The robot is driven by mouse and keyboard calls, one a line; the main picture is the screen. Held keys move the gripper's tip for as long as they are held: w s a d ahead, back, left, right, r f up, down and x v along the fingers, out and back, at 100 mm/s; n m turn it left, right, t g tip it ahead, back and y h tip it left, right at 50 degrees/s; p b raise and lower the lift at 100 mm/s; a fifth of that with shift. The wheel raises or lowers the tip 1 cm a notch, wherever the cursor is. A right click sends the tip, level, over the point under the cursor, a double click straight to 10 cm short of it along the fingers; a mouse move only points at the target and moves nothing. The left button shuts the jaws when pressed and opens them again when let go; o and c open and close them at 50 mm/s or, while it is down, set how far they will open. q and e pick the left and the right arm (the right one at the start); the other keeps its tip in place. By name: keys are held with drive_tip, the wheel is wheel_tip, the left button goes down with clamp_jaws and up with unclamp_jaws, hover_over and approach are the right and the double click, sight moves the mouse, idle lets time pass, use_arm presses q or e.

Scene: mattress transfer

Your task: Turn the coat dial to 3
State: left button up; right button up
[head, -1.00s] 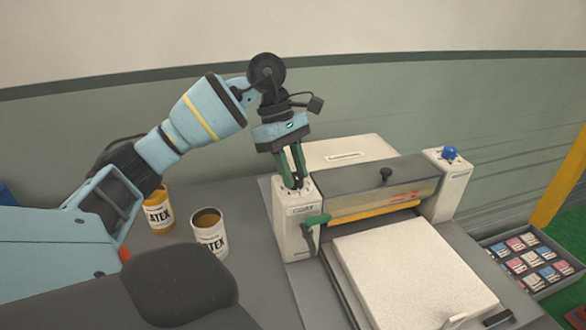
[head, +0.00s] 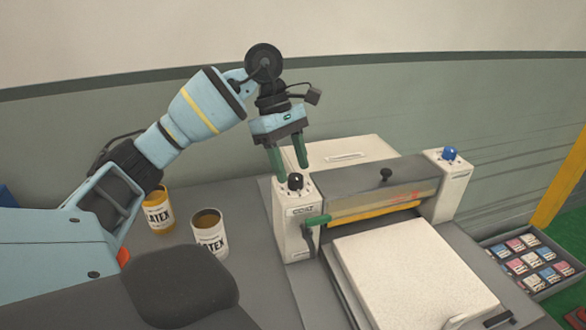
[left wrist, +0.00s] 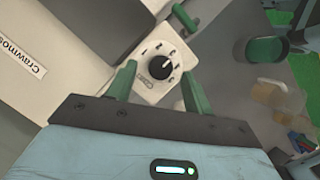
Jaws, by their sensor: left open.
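The coat dial (head: 296,181) is a small black knob on top of the white left end block (head: 298,225) of the coating machine, above a "COAT" label. In the left wrist view the knob (left wrist: 160,69) sits on a white plate with a ring of marks. A white pointer line on it points right and slightly up in that view; the figures are too small to read surely. My left gripper (head: 291,172) has green fingers, spread open and empty just above the knob, one to each side of it. My right gripper is not in view.
A green lever (head: 317,220) sticks out of the block's front side. A blue knob (head: 449,153) tops the right end block. A white slab (head: 410,270) lies before the roller. Two latex cans (head: 209,240) stand left. A tray of cards (head: 490,246) is at right.

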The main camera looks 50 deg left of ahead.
use_arm(q)
drive_tip(key=v, duration=0.6)
drive_tip(key=shift+p, duration=0.4)
